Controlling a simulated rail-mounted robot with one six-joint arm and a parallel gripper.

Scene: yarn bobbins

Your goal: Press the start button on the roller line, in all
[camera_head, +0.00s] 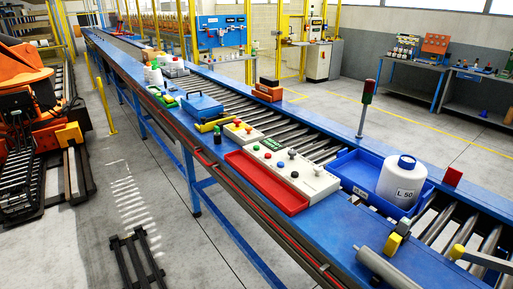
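A long cream control box (304,183) lies on the blue roller line (215,92) near the middle of the view. I cannot tell which button is the start button. My gripper is not in view.
A red tray (262,184) lies along the control box's near side. To the right, a blue tray (358,178) holds a white bobbin (401,181) marked L 50. A blue case (202,107) and a red-and-green signal post (366,100) stand nearby. A grey cylinder (386,268) lies in front.

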